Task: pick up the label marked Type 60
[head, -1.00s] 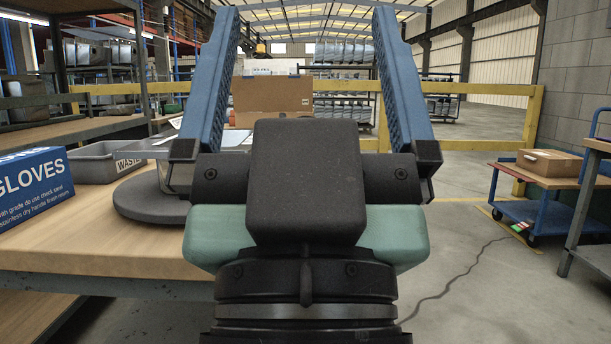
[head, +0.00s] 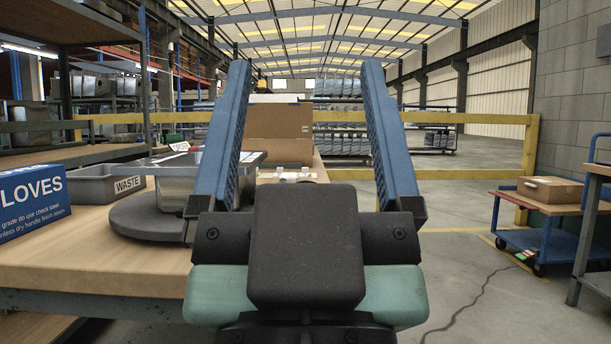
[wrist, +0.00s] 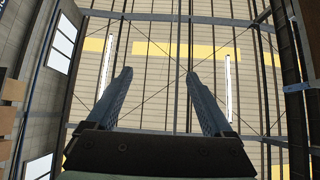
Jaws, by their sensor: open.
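My gripper (head: 306,70) is open and empty, its two blue fingers pointing up and apart in the head view. It also shows open in the wrist view (wrist: 158,75), with only the building's wall and roof structure between and beyond the fingers. No label readable as Type 60 shows in either view. Small pale items (head: 290,176) lie on the bench in front of the cardboard box, also unreadable. The gripper hides part of the bench behind it.
The wooden bench (head: 95,255) holds a blue gloves box (head: 32,203), a grey WASTE tray (head: 95,183) and a dark round turntable (head: 140,218). A cardboard box (head: 275,135) stands behind. A blue trolley (head: 545,240) stands right.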

